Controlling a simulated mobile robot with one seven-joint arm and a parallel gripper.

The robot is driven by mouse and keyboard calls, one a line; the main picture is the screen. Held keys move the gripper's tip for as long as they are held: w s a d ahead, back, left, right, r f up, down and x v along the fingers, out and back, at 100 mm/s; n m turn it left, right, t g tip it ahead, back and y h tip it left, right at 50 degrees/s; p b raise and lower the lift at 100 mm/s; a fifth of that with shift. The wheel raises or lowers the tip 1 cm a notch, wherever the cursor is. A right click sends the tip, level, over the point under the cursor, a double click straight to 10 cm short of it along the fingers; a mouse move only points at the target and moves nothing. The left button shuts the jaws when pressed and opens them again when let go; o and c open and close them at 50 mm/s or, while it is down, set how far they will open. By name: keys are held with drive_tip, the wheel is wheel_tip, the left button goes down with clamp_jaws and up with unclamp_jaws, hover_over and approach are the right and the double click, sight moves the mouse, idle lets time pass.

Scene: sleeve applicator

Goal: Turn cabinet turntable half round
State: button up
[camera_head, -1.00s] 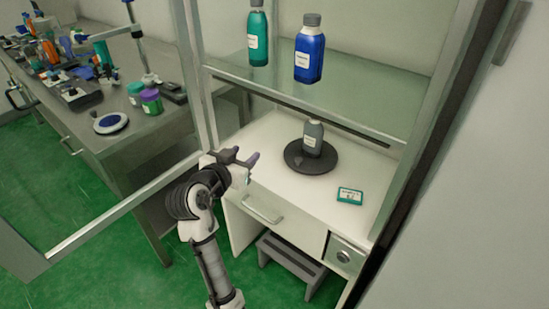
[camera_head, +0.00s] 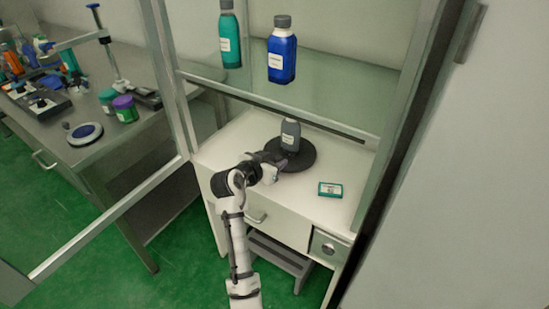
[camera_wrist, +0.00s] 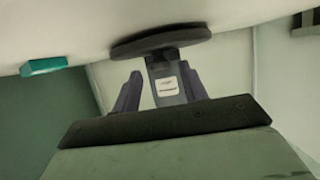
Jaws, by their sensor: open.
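The turntable is a round black disc (camera_head: 301,162) on the white cabinet top. A grey bottle with a white label (camera_head: 290,134) stands upright on it. My gripper (camera_head: 276,158) is at the disc's left front edge, its fingers partly hidden by my wrist. In the wrist view, which is upside down, the open fingers (camera_wrist: 161,82) frame the grey bottle (camera_wrist: 167,66), with the disc (camera_wrist: 143,45) above it. I cannot tell whether a finger touches the disc or bottle.
A small green box (camera_head: 331,189) lies on the cabinet top, right of the disc. A glass shelf (camera_head: 335,101) above holds a teal bottle (camera_head: 230,45) and a blue bottle (camera_head: 282,58). The open glass door (camera_head: 110,214) is to the left. A grey step (camera_head: 280,257) stands below.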

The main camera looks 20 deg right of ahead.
drive_tip(key=shift+w+d+f, duration=0.2)
drive_tip(key=shift+w+d, duration=0.15)
drive_tip(key=shift+d, duration=0.05)
clamp_jaws()
drive_tip(key=shift+s+y, duration=0.2)
drive_tip(key=shift+y, duration=0.1)
